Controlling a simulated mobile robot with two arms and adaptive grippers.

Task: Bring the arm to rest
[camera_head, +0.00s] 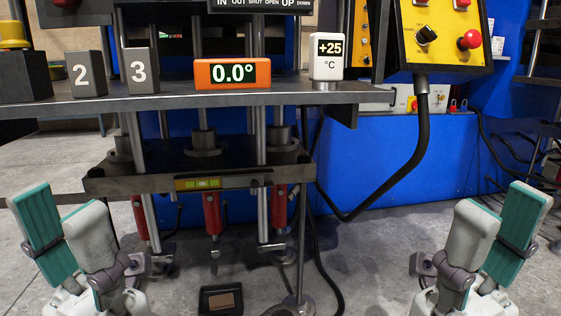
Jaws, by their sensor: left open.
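My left gripper (58,212) is at the lower left of the head view, fingers pointing up, open with nothing between them. My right gripper (503,208) is at the lower right in a mirrored pose. Its fingers also stand apart, and it looks empty. Both hang in front of the press, apart from it and from each other. Most of both arms is outside the picture.
A press with a grey table (190,99) stands ahead. A yellow control panel (445,35) hangs right. A small black tray (221,300) lies low between the grippers.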

